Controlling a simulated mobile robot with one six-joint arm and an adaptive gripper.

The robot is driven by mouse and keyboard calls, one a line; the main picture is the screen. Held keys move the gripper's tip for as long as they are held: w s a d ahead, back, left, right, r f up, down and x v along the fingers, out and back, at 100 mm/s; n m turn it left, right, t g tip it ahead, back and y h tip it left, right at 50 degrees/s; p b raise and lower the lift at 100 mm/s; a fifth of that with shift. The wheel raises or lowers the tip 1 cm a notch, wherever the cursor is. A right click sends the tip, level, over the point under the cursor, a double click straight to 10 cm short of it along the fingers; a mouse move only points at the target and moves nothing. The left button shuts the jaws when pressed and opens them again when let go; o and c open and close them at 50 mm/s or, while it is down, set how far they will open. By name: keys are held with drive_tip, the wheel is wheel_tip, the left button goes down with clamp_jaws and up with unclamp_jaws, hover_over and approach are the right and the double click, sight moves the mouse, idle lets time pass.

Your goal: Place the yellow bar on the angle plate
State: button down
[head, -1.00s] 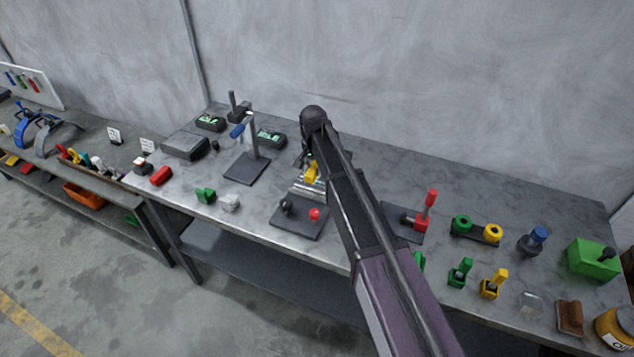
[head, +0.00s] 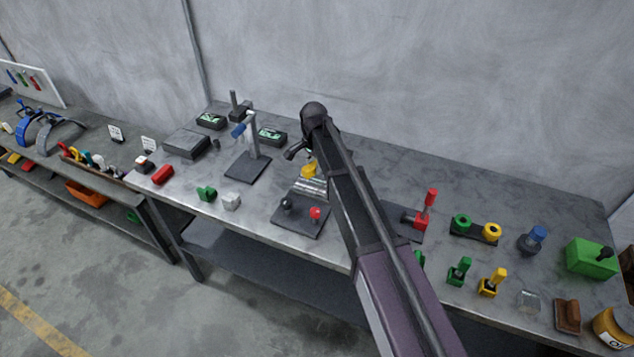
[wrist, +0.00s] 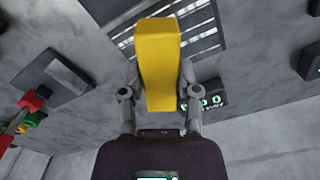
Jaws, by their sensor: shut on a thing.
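The yellow bar (wrist: 158,50) is between the two fingers of my gripper (wrist: 159,74) in the wrist view. My gripper is shut on it, with one finger on each side. A slotted metal plate (wrist: 205,27), which looks like the angle plate, lies beyond the bar and is partly covered by it. In the head view the yellow bar (head: 309,170) shows at the far edge of the shiny slotted plate (head: 310,188). My arm hides part of both. I cannot tell whether bar and plate touch.
A dark base with a black and a red knob (head: 301,217) stands in front of the plate. A clamp stand (head: 247,166) is to its left and a red-handled fixture (head: 412,219) to its right. A green-lit box (head: 271,136) is behind. Bare bench shows between these.

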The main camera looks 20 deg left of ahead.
drive_tip(key=m, duration=0.2)
drive_tip(key=r+m+p, duration=0.1)
drive_tip(key=m, duration=0.3)
drive_tip(key=shift+r, duration=0.25)
drive_tip(key=m, duration=0.3)
drive_tip(key=r+m+p, duration=0.1)
drive_tip(key=m, duration=0.3)
drive_tip(key=shift+r, duration=0.1)
drive_tip(key=b, duration=0.6)
hover_over(314, 188)
wheel_tip(314, 188, down, 6)
drive_tip(key=shift+w+f, duration=0.15)
drive_tip(key=shift+f, duration=0.1)
drive_tip(key=shift+f+b, duration=1.8)
drive_tip(key=shift+f, duration=0.1)
drive_tip(key=shift+c, duration=1.6)
unclamp_jaws()
